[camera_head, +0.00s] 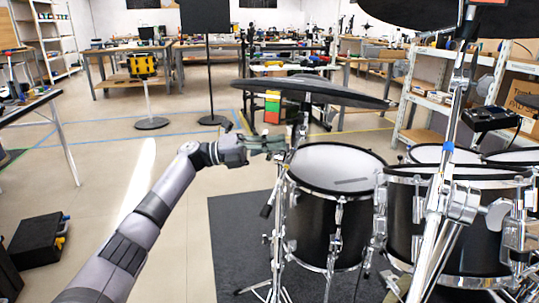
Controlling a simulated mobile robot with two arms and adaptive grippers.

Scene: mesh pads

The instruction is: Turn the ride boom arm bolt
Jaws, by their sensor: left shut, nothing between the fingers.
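My left gripper (276,146) reaches in from the left at the end of my grey arm. It is shut and empty, close to the upper part of a chrome cymbal stand (278,215); I cannot tell whether it touches it. A dark cymbal (315,91) is above the gripper. On the right, a slanted chrome stand (448,175) rises towards another dark cymbal (410,12) at the top edge. Small bolts and clamps show on both stands. Which one is the ride boom arm bolt is too small to tell. My right gripper is not in view.
A black drum with a white mesh head (335,164) stands just right of the gripper, with more drums (458,174) further right. A dark mat (238,235) lies under the kit. Tables (130,50) and shelves stand behind. The floor left of the kit is mostly clear.

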